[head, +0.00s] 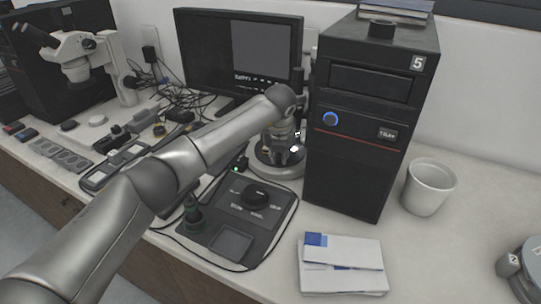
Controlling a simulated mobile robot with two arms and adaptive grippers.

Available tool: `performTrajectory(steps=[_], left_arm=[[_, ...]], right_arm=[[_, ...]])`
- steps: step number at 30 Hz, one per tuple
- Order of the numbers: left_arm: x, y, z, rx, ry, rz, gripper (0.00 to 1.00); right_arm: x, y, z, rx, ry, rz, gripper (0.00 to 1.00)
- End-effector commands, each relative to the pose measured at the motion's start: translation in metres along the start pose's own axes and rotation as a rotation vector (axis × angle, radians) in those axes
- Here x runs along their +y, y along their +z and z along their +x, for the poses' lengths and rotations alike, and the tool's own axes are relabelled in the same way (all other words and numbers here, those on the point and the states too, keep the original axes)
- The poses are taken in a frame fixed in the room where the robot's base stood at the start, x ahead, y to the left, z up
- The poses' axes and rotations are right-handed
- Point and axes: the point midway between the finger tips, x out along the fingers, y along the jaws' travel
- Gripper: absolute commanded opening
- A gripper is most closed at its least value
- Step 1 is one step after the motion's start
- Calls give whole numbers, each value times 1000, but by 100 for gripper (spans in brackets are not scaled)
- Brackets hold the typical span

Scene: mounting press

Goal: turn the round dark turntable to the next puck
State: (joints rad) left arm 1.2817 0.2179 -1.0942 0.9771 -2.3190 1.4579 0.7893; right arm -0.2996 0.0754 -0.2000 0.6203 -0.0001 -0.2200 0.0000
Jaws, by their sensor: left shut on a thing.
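The round turntable (277,171) stands between the monitor and the black computer tower, low on the bench. It has a pale grey rim and a darker top, and my left arm and gripper hide much of it. My left gripper (283,146) points down over the turntable, with its fingers shut at the turntable's upper side. The fingertips are small and partly hidden, so the exact contact is hard to make out. A small bright spot shows just right of the fingers; I cannot tell whether it is a puck. My right gripper is not in view.
The black tower (362,140) stands close on the right of the turntable. A control box with a dark knob (257,194) is in front. A monitor (240,60) stands behind. White papers (341,266) and a white cup (428,187) are to the right. Cables cross the bench.

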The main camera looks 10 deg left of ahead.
Motion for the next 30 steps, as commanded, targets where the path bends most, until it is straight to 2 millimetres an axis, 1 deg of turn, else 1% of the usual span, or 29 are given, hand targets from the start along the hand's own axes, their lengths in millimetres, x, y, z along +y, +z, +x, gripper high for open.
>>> performTrajectory(steps=[2, 12, 19, 30], left_arm=[[-6, 1, 0, -4, 11, -29, 0], [-16, 2, 0, -3, 57, -142, 0], [-18, 2, 0, -4, 74, -183, 0], [-19, 3, -1, -4, 79, -197, 0]], right_arm=[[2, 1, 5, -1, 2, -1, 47], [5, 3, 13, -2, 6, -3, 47], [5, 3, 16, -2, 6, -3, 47], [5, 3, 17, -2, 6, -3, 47]])
